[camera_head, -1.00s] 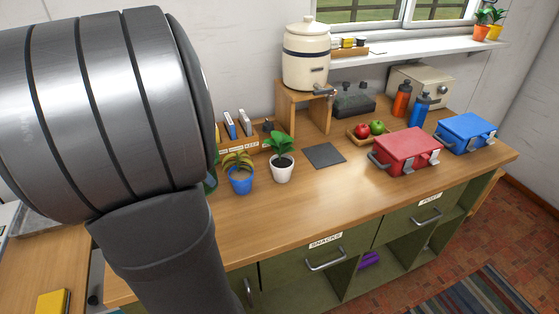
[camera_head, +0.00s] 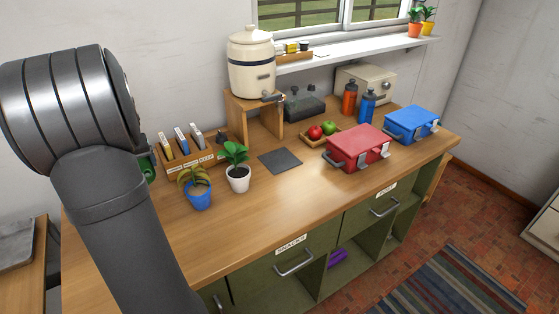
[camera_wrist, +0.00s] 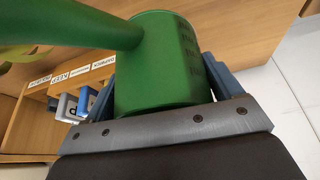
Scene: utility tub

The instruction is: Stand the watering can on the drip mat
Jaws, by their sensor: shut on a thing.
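A green watering can (camera_wrist: 160,65) fills the middle of the wrist view, with its spout or handle reaching left. My gripper (camera_wrist: 165,85) is shut on the can's body, one finger on each side. In the head view only a sliver of green (camera_head: 147,162) shows beside my arm, and my gripper is hidden behind it. The drip mat, a dark grey square (camera_head: 280,161), lies flat and bare on the counter. It is well to the right of my arm, in front of the wooden stand. The can's base is hard to make out.
A white-potted plant (camera_head: 238,178) and a blue-potted plant (camera_head: 199,196) stand between my arm and the mat. The labelled card box (camera_head: 190,163) is behind them. A cream dispenser (camera_head: 251,65) on a wooden stand (camera_head: 268,122) rises behind the mat. A red box (camera_head: 357,148) sits to its right.

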